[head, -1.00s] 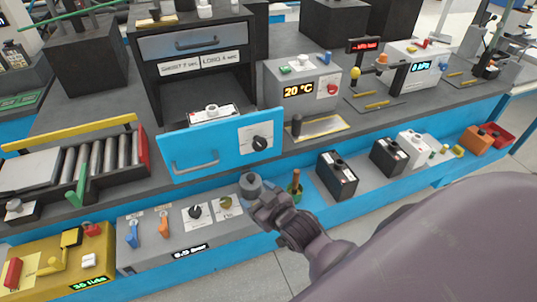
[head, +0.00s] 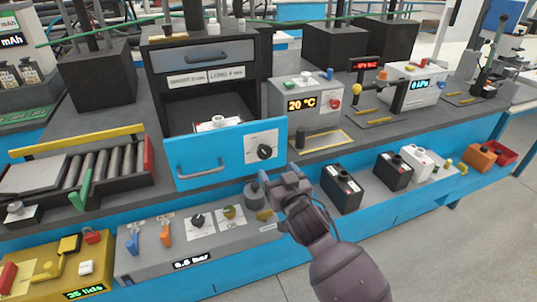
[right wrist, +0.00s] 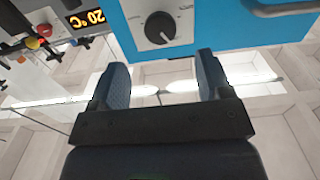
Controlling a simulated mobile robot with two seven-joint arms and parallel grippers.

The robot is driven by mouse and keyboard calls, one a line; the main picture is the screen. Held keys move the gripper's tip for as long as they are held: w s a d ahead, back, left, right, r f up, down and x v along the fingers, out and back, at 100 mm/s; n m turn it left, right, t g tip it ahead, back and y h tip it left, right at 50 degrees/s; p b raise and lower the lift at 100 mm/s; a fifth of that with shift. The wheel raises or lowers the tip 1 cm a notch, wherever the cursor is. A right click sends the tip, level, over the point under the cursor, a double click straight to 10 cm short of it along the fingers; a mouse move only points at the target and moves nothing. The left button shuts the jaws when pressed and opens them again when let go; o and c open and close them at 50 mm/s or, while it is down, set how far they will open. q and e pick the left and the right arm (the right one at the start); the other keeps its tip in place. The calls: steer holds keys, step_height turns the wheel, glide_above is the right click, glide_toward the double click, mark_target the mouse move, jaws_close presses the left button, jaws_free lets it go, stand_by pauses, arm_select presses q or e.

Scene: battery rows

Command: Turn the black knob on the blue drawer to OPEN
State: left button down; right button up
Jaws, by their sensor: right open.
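The blue drawer (head: 222,152) is pulled out below the grey drawer of a black cabinet, its handle at the left of the front. The black knob (head: 264,152) sits on a light plate at the right of that front. It also shows in the right wrist view (right wrist: 160,28), with a white pointer mark; I cannot read the plate's lettering. My right gripper (head: 280,180) is below and slightly right of the knob. In the right wrist view my gripper (right wrist: 164,80) is open and empty, its fingers pointing toward the drawer front, apart from the knob. My left gripper is not in view.
A grey panel (head: 160,262) with more knobs and levers lies below the drawer. A grey box reading 20 °C (head: 303,105) stands right of the drawer. Black battery-like blocks (head: 342,188) sit on the lower blue ledge. Rollers (head: 105,170) lie left.

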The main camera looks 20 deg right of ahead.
mark_target(266, 154)
steer(key=w+b, duration=0.1)
steer(key=w, duration=0.6)
steer(key=shift+w+a, duration=0.1)
steer(key=shift+w, duration=1.1)
steer(key=c, duration=0.7)
steer(key=shift+c, duration=1)
steer(key=shift+r, duration=0.1)
